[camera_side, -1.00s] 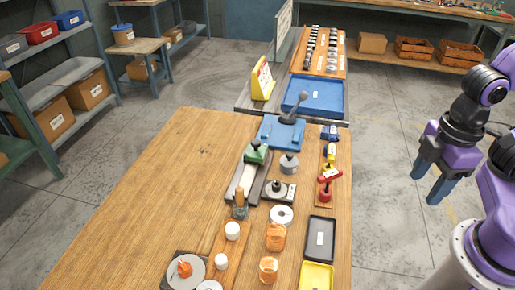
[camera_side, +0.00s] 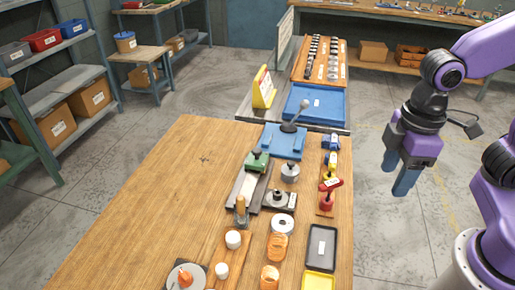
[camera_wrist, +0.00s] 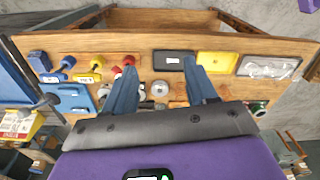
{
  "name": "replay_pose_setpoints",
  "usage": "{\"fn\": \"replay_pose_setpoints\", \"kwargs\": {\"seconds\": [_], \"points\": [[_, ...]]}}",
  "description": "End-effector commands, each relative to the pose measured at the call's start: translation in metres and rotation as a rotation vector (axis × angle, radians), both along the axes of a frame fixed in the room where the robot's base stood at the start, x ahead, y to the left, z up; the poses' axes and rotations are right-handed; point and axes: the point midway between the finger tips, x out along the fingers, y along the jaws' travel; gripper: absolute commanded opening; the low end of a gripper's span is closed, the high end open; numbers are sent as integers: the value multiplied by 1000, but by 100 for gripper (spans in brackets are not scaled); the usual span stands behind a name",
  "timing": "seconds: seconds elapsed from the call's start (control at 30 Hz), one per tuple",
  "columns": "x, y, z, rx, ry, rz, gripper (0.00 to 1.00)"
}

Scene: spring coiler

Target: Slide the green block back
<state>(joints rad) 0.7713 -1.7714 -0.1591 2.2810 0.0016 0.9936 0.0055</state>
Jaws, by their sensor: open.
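The green block (camera_side: 257,162) has a dark knob on top. It sits at the back end of a grey rail (camera_side: 240,189) on the wooden bench, with a pale strip on the rail in front of it. My gripper (camera_side: 397,178) hangs empty to the right of the bench, apart from the block, with its two blue fingers pointing down. In the wrist view, the fingers of my gripper (camera_wrist: 159,66) are spread apart with nothing between them. I cannot pick out the green block there for sure.
A blue lever press (camera_side: 283,142) stands behind the block, and a round grey knobbed piece (camera_side: 290,172) is close on its right. A wooden-handled tool (camera_side: 241,212) stands in front. The bench's left side is clear.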

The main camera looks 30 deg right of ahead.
Motion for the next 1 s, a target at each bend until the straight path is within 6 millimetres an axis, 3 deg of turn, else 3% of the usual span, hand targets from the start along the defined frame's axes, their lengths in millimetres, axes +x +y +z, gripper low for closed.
{"fn": "replay_pose_setpoints", "kwargs": {"seconds": [0.2, 0.5, 0.8, 1.0], "points": [[82, 51, 22, -6, 4, -136, 57], [195, 93, 37, -13, 11, -320, 57], [298, 103, 36, -18, 18, -500, 57], [337, 96, 32, -19, 20, -579, 57]]}}
